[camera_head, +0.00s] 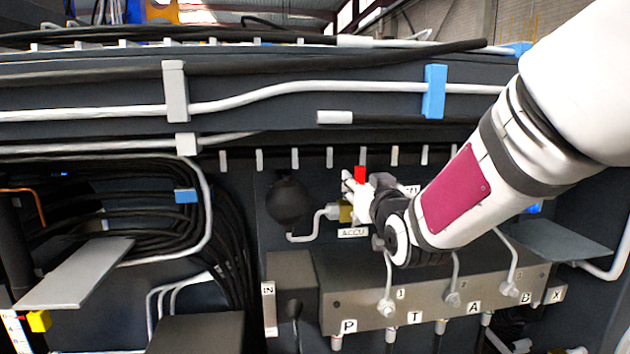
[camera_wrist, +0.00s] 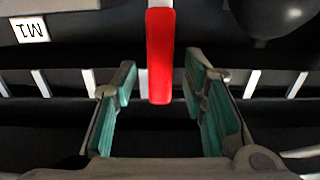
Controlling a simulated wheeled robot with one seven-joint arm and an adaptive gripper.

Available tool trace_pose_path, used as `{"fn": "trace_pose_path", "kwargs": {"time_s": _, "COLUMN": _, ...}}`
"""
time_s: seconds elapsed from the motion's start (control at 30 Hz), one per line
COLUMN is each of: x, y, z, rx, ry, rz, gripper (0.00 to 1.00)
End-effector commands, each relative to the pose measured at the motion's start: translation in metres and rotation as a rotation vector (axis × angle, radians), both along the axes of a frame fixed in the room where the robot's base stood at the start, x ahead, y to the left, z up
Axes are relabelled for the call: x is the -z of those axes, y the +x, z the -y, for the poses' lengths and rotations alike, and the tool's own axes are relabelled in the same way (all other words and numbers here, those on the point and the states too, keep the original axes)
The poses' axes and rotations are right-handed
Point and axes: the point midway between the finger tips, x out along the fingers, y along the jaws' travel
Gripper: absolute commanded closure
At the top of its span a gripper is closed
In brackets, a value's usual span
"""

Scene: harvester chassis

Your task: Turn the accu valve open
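The accu valve has a red handle (camera_head: 360,174) and a brass-coloured body (camera_head: 346,212) above the ACCU label (camera_head: 353,232). In the wrist view the red handle (camera_wrist: 160,56) hangs down from the top edge, its free end between the fingertips and apart from both. My gripper (camera_wrist: 156,82) is open with green-padded fingers on either side of the handle. In the head view my gripper (camera_head: 352,190) is at the valve, and it and my arm hide part of the valve.
A dark round accumulator (camera_head: 287,202) sits left of the valve, joined by a white pipe (camera_head: 305,238). A grey manifold block (camera_head: 430,292) with labelled ports lies below. An M1 label (camera_wrist: 30,29) shows in the wrist view. Several white clips line the panel above.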

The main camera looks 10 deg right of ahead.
Motion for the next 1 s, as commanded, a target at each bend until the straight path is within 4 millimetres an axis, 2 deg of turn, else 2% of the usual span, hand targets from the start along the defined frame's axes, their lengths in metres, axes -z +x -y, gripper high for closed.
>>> {"fn": "trace_pose_path", "kwargs": {"time_s": 0.2, "x": 0.000, "y": 0.016, "z": 0.000, "rx": 0.000, "ry": 0.000, "rz": 0.000, "gripper": 0.61}}
{"fn": "trace_pose_path", "kwargs": {"time_s": 0.5, "x": 0.000, "y": 0.017, "z": 0.000, "rx": 0.000, "ry": 0.000, "rz": 0.000, "gripper": 0.61}}
{"fn": "trace_pose_path", "kwargs": {"time_s": 0.53, "x": 0.000, "y": 0.017, "z": 0.000, "rx": 0.000, "ry": 0.000, "rz": 0.000, "gripper": 0.65}}
{"fn": "trace_pose_path", "kwargs": {"time_s": 0.6, "x": 0.000, "y": 0.017, "z": 0.000, "rx": 0.000, "ry": 0.000, "rz": 0.000, "gripper": 0.81}}
{"fn": "trace_pose_path", "kwargs": {"time_s": 0.7, "x": 0.000, "y": 0.017, "z": 0.000, "rx": 0.000, "ry": 0.000, "rz": 0.000, "gripper": 1.00}}
{"fn": "trace_pose_path", "kwargs": {"time_s": 1.0, "x": 0.001, "y": 0.020, "z": 0.000, "rx": 0.000, "ry": -0.007, "rz": 0.001, "gripper": 1.00}}
